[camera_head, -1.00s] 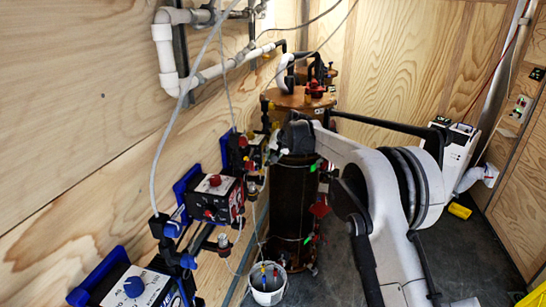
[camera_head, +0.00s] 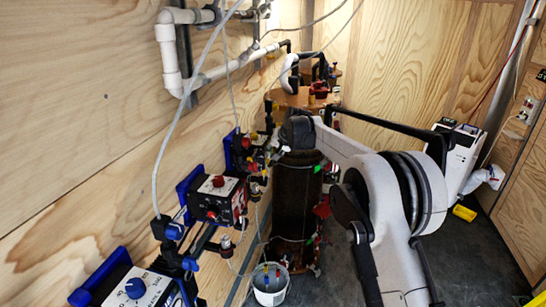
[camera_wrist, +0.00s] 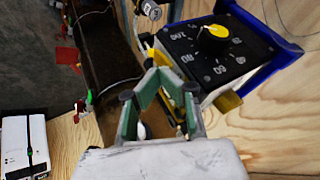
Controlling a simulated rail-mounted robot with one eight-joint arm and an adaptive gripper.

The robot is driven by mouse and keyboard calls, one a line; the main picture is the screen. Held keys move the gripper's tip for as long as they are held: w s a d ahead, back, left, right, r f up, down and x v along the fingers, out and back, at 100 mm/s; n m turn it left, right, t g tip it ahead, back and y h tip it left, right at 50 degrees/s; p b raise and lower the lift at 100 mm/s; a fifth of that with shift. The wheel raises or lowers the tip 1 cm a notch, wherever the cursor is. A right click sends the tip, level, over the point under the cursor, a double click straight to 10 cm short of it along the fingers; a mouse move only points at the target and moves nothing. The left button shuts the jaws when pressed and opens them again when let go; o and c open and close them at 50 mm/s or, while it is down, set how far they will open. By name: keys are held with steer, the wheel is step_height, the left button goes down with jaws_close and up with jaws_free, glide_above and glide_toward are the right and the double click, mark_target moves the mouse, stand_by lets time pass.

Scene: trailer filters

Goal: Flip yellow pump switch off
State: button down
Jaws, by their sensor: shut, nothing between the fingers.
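The yellow pump is a dark box with a yellow dial knob (camera_wrist: 212,38) and a numbered face, on a blue bracket (camera_wrist: 278,40), at the upper right of the wrist view. My gripper (camera_wrist: 165,75) is shut and empty, with green-sided fingers pointing toward the pump's near lower-left side. The fingers overlap the box's edge in this view, and I cannot tell whether they touch it. The switch itself is not clearly visible, possibly hidden by the fingers. In the head view, the pump area is small and partly covered by the end of my arm.
A red-knob pump (camera_head: 218,196) and a blue-knob pump (camera_head: 136,288) sit nearer along the wooden wall. A dark column (camera_head: 296,200) and a white bucket (camera_head: 270,287) stand beside them. Tubes and fittings crowd the space around the pumps.

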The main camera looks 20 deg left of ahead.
steer(key=shift+r, duration=0.35)
steer(key=w+d+b+v, duration=0.1)
steer(key=b+v, duration=0.1)
steer(key=v, duration=1)
steer(key=shift+f, duration=0.2)
steer(key=shift+d, duration=0.1)
